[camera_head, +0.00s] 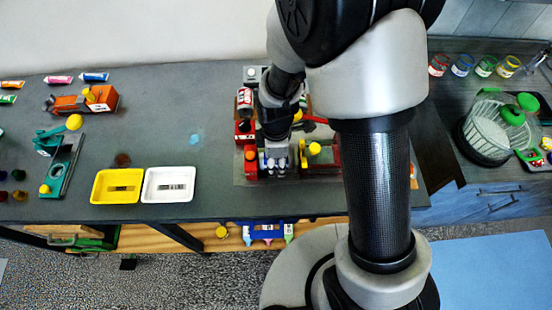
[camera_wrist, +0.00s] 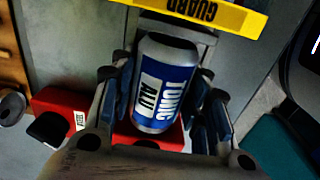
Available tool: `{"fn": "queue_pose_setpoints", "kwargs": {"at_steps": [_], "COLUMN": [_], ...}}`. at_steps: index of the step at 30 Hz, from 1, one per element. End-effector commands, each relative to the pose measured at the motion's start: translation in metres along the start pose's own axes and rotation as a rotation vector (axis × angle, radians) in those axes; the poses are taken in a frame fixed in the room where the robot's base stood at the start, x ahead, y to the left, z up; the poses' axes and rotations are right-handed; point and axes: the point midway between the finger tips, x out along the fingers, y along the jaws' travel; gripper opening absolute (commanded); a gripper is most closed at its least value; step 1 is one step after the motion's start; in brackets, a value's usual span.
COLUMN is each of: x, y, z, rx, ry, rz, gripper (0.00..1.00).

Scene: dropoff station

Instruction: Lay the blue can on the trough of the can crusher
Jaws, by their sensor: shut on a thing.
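The blue can (camera_wrist: 168,85), with a silver top and white lettering, is between the fingers of my gripper (camera_wrist: 162,105) in the wrist view. The fingers are shut on its two sides. Behind the can are a grey channel-like part (camera_wrist: 205,38), a yellow bar (camera_wrist: 225,14) marked GUARD and a red block (camera_wrist: 170,138), seemingly parts of the can crusher. I cannot tell whether the can touches the trough. In the head view my gripper (camera_head: 277,158) is low over the red equipment, and my arm hides part of it.
A red block (camera_head: 251,162) and a red part with a yellow knob (camera_head: 315,148) flank my gripper. A yellow tray (camera_head: 102,192) and a white tray (camera_head: 155,194) stand left. A red-and-white can (camera_head: 245,97) is behind. Bare counter (camera_head: 170,105) lies left.

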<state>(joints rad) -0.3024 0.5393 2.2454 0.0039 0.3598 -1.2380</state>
Motion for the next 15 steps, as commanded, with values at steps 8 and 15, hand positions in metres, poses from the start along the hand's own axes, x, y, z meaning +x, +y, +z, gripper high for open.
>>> {"fn": "queue_pose_setpoints", "kwargs": {"at_steps": [8, 15], "x": [0.0001, 0.0000], "y": [0.0000, 0.0000], "z": [0.0003, 0.0003], "rx": [0.000, 0.000], "ry": [0.000, 0.000], "rz": [0.000, 0.000], "gripper": [0.31, 0.50]}}
